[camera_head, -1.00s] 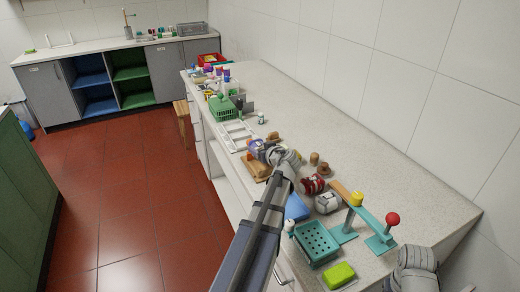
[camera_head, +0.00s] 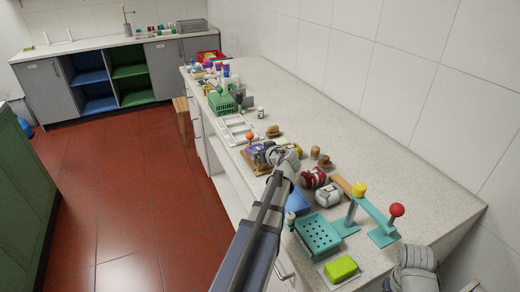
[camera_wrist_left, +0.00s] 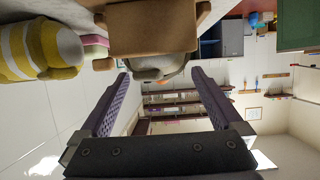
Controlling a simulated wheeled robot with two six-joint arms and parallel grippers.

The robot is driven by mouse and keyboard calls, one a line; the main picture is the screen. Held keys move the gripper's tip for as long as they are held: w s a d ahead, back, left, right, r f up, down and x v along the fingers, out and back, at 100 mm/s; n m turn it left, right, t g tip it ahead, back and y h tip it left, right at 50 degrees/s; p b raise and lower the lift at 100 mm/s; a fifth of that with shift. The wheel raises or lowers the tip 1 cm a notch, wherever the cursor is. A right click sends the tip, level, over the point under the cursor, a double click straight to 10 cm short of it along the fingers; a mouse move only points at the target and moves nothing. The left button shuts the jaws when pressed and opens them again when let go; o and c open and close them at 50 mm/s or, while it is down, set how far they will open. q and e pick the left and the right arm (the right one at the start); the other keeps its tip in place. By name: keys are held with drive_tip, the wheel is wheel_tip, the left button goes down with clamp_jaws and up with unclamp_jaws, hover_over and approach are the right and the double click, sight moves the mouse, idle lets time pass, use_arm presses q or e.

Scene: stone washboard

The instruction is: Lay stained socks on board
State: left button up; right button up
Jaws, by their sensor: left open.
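A red striped bundle (camera_head: 313,178) and a grey-white bundle (camera_head: 328,195), probably rolled socks, lie on the counter to the right of my left gripper (camera_head: 262,153). That gripper is over a brown wooden board (camera_head: 250,167) and partly hides it, along with small dark items there. In the left wrist view my left gripper (camera_wrist_left: 160,76) has its dark fingers wide apart, with nothing held between them. A yellow-and-white striped thing (camera_wrist_left: 40,45), perhaps a sock, and a wooden block (camera_wrist_left: 155,28) show there beyond the fingers. I cannot tell stains. My right gripper is out of view.
A teal basket (camera_head: 318,235), a green sponge (camera_head: 341,268) and a teal stand with a red ball (camera_head: 396,210) occupy the near counter. A green basket (camera_head: 222,104) and a white rack (camera_head: 238,130) lie farther off.

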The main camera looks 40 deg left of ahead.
use_arm(q)
drive_tip(key=p+v, duration=0.2)
drive_tip(key=v, duration=0.4)
drive_tip(key=shift+s+r, duration=0.1)
drive_tip(key=shift+p+v, duration=0.45)
drive_tip(key=shift+v, duration=0.35)
